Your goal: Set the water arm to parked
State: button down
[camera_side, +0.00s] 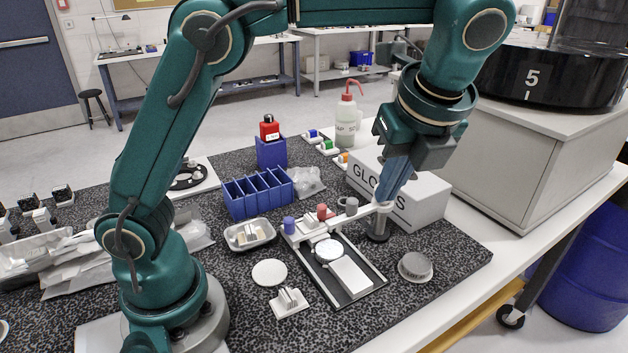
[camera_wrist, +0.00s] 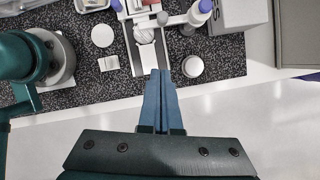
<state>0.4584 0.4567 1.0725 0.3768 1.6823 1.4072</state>
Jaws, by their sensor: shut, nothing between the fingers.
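The mirror fixture (camera_side: 372,270) is a white-edged frame with a round pale disc (camera_side: 328,250) and a white block (camera_side: 350,276) on it. A blue knob (camera_side: 288,224), a red knob (camera_side: 322,212) and a grey knob (camera_side: 351,206) stand along its back. A pale arm (camera_side: 367,211) reaches right from the grey knob toward a dark round post (camera_side: 378,230). No label shows which part is the water arm. My gripper (camera_side: 384,203) is shut and empty, its tips overlapping the arm's right end in the side view. In the wrist view my gripper (camera_wrist: 161,71) appears in front of the fixture (camera_wrist: 148,60).
A glove box (camera_side: 425,200) stands close behind my gripper. A grey round puck (camera_side: 415,266) lies right of the fixture. A white disc (camera_side: 269,272), a small white block (camera_side: 289,302), a metal tray (camera_side: 249,235) and a blue divided bin (camera_side: 240,200) lie left.

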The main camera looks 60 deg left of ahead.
aim_at(357, 208)
jog(key=w+a+f, duration=0.2)
jog(key=a+f, duration=0.5)
jog(key=f, duration=0.1)
jog(key=shift+f, duration=0.3)
